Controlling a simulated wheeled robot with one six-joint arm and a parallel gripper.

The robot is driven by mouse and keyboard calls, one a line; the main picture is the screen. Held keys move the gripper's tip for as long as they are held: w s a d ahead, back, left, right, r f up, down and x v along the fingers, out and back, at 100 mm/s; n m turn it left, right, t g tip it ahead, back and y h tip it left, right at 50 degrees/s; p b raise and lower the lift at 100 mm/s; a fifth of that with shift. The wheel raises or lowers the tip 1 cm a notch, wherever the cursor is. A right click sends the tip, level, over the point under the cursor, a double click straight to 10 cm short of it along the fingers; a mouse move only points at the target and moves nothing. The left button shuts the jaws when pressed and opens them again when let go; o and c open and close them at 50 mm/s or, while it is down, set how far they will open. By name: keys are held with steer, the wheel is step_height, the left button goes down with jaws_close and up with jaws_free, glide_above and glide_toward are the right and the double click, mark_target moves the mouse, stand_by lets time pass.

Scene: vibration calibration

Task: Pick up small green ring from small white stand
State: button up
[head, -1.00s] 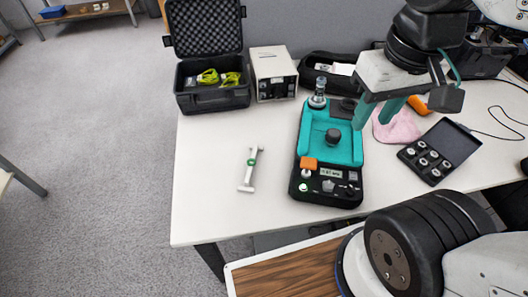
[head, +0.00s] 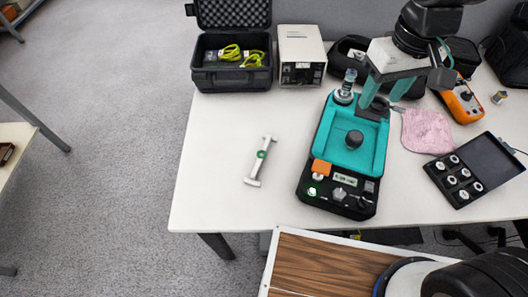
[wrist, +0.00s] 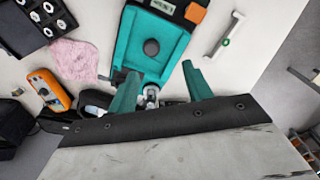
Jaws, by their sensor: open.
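A small green ring (head: 261,154) sits around the middle of a small white stand (head: 267,143), which lies on the white table at left of the teal device. In the wrist view the green ring (wrist: 226,42) and the white stand (wrist: 235,23) show at the upper right. My gripper (head: 382,98) is open and empty above the far end of the teal device, well to the right of the ring. In the wrist view its teal fingers (wrist: 160,85) are spread apart, with nothing between them but the device's far end below.
The teal and black device (head: 345,150) stands between my gripper and the stand. A black case (head: 232,78) and a beige box (head: 301,55) stand at the back. A pink cloth (head: 427,132), an orange meter (head: 462,102) and a black tray (head: 455,180) are at right. The table around the stand is clear.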

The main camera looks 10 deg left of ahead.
steer(key=w+a+f+n, duration=0.1)
steer(key=a+f+n, duration=0.1)
steer(key=a+f, duration=0.4)
steer(key=w+a+f+n, duration=0.1)
steer(key=a+f+n, duration=0.15)
steer(key=a, duration=0.55)
steer(key=n, duration=0.2)
glide_above(262, 154)
step_height(262, 154, down, 8)
steer(key=f, duration=0.1)
steer(key=shift+g, duration=0.4)
step_height(262, 154, down, 7)
steer(key=shift+r, duration=0.15)
steer(key=shift+f, duration=0.5)
steer(key=c, duration=1.1)
